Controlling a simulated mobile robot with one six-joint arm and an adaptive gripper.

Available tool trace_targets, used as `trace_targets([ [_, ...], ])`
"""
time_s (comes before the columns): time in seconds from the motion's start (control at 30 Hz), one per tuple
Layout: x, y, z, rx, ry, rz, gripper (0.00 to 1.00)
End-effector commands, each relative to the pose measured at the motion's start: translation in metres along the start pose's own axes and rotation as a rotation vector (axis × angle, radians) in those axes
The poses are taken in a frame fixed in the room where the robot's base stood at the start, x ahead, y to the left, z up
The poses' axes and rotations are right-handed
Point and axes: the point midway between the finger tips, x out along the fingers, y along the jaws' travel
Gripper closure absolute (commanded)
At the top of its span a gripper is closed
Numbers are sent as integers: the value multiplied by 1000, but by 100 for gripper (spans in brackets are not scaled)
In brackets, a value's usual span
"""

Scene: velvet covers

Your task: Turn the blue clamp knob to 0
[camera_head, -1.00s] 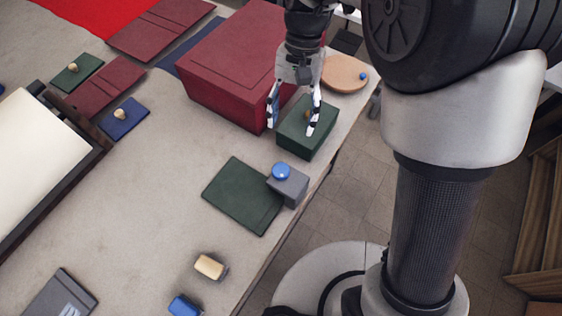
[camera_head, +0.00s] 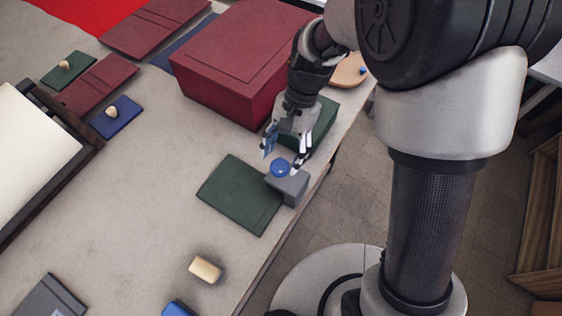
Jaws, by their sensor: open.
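The blue clamp knob (camera_head: 280,168) is a round blue cap on top of a small grey block (camera_head: 291,188) near the table's right edge. No number or mark on the knob can be read from here. My gripper (camera_head: 284,160) is open, pointing down, with its fingertips on either side of the knob, just behind and above it. I cannot tell whether the fingers touch the knob.
A dark green cover (camera_head: 240,196) lies left of the block. A green box (camera_head: 324,124) stands behind my gripper, beside a large red box (camera_head: 240,62). A cream piece (camera_head: 205,269) and a blue piece (camera_head: 178,308) lie at the front. Bare table lies left of centre.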

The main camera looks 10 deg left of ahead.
Motion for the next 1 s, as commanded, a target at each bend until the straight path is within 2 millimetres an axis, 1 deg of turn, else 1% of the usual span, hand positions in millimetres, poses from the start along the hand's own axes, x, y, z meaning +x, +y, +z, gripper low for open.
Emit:
trace_targets([
  [0.03, 10, 1, 0, -1, -3, 3, 42],
  [0.2, 24, 0, 0, -2, 0, 1, 42],
  [0.3, 28, 0, 0, -2, 0, 1, 42],
  [0.57, 28, 0, 0, -2, 0, 1, 42],
  [1.0, 27, 0, 0, -2, 0, 1, 72],
])
